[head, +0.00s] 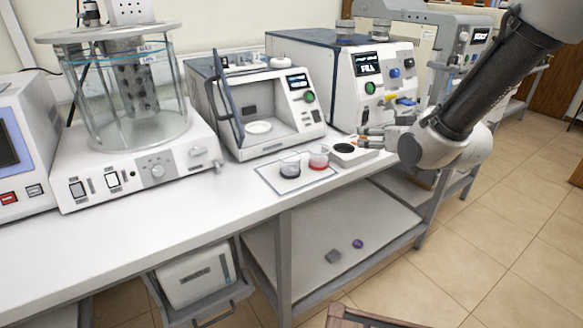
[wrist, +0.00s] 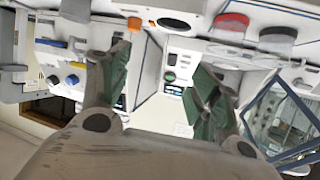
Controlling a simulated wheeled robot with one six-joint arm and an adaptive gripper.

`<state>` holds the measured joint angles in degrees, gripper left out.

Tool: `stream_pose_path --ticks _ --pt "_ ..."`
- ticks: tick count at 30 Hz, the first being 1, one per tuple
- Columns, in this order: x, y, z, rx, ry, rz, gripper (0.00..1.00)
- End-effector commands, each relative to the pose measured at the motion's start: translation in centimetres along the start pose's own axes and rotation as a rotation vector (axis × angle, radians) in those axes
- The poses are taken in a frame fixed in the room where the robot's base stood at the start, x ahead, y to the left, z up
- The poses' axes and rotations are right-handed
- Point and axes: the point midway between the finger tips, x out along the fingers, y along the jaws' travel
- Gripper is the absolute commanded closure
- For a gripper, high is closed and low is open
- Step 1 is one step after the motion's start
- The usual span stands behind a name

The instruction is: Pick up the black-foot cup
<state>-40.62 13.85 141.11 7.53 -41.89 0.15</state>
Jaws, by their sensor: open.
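The black-foot cup (head: 290,167) is a small clear cup with a dark base, upright at the left on a pale mat (head: 270,180). It also shows in the wrist view (wrist: 279,36), near the top right. A similar cup with a red base, the red-foot cup (head: 319,158), stands just right of it; in the wrist view (wrist: 232,23) it lies left of the black-foot cup. My gripper (head: 372,138) is to the right of both cups, apart from them. In the wrist view my gripper (wrist: 158,72) has its green-padded fingers spread, with nothing held between them.
A small white device with a black round plate (head: 344,148) stands right of the cups, near my gripper. An open-doored white machine (head: 262,110) and a taller machine (head: 345,75) stand behind. A glass bath (head: 130,100) is at left. The front counter strip is clear.

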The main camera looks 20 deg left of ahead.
Motion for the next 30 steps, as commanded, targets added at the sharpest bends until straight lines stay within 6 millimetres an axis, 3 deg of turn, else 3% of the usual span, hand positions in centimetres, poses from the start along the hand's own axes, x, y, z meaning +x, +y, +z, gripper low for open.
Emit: stream_pose_path --ticks 1,3,6,10,17,30 --pt "2.0 -3.3 1.5 -0.025 0.043 -0.046 0.37" --pt "3.6 -7.2 2.8 -0.052 0.128 -0.099 0.37" --pt "4.5 -11.7 4.6 -0.081 0.233 -0.165 0.37" --pt "4.3 -15.6 6.4 -0.103 0.332 -0.226 0.37" --pt "4.7 -17.9 6.9 -0.113 0.397 -0.261 0.37" --pt "10.1 -19.8 4.7 -0.111 0.397 -0.259 0.37"
